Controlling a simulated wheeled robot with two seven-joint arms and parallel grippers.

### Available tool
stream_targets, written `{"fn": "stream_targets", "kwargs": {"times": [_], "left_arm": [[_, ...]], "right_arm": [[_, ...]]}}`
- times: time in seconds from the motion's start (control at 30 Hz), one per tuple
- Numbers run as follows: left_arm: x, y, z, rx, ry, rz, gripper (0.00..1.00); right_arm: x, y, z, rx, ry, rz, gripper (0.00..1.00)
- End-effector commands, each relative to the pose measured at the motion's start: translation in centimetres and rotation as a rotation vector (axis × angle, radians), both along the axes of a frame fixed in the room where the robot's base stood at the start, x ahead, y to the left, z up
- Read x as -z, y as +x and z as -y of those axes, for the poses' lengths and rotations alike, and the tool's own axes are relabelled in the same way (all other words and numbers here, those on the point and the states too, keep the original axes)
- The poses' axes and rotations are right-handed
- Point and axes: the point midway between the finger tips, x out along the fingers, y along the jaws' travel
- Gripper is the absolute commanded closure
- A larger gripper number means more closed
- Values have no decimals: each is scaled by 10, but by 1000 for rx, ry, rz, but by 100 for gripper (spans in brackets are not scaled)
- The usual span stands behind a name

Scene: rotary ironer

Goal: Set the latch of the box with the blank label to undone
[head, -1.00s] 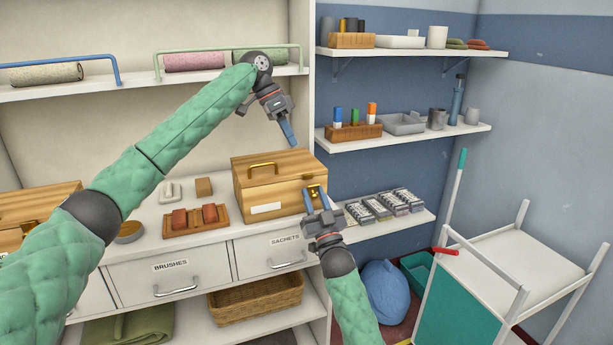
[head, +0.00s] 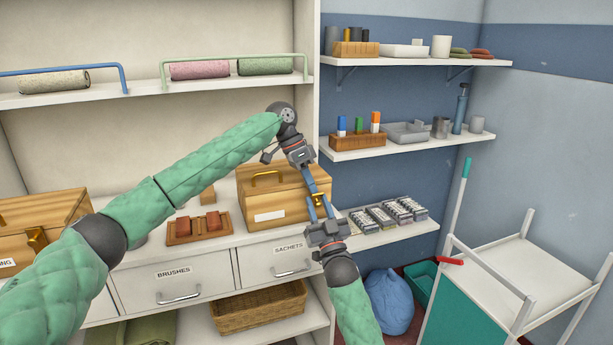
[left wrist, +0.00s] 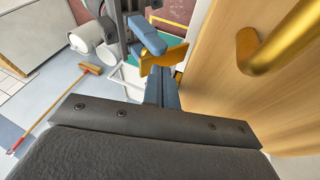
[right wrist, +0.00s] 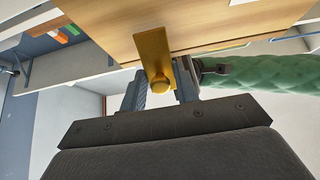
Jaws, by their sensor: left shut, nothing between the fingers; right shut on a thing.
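The wooden box (head: 250,193) with the brass handle (head: 267,178) and blank white label (head: 269,216) stands on the counter. Its brass latch (head: 318,201) is on the right-hand side. My right gripper (head: 319,211) is shut on the latch, which shows between its fingers in the right wrist view (right wrist: 153,55). My left gripper (head: 317,191) is shut and empty, its fingertips pointing down close by the latch. The left wrist view shows the brass latch plate (left wrist: 167,57) beside the left fingers. Whether the left fingers touch the latch, I cannot tell.
Another wooden box (head: 40,210) with a partly hidden label stands at the left. A tray with reddish-brown blocks (head: 198,228) lies between the boxes. Shelves with several packets (head: 395,212) are at the right. A white cart (head: 530,270) stands lower right.

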Motion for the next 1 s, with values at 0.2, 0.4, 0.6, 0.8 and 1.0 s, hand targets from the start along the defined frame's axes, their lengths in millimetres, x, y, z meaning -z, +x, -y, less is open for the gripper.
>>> {"fn": "stream_targets", "kwargs": {"times": [0.2,0.4,0.6,0.8,1.0], "left_arm": [[1,0,1,0,0,0,100],[2,-2,1,0,2,5,100],[7,-10,4,3,17,49,100],[10,-12,5,5,21,53,100],[10,-12,5,5,20,53,100]], "right_arm": [[1,0,0,0,0,-1,100],[1,0,0,0,0,-1,100],[1,0,0,0,0,-1,100],[0,1,0,1,0,-1,100],[0,1,0,1,1,0,64]]}}
